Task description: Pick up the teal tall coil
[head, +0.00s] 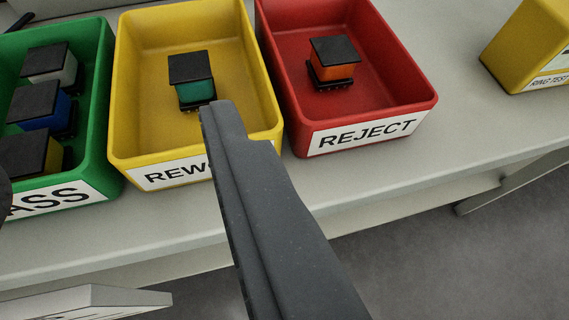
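The teal tall coil (195,92) stands in the yellow bin (266,112), whose label is partly hidden and reads "REW". It has a black square top and a dark base with small pins. My gripper (108,147) shows one long dark finger, rising from the bottom of the view. Its tip is just below the coil in the picture and overlaps the bin's front wall. A dark shape at the left edge looks like the other finger, well apart. The gap between fingertip and coil is hard to judge.
A green bin (98,150) on the left holds several black-topped parts. A red REJECT bin (420,105) on the right holds an orange part (333,66). A yellow block (530,45) stands at the far right. The grey bench (450,155) is bare in front.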

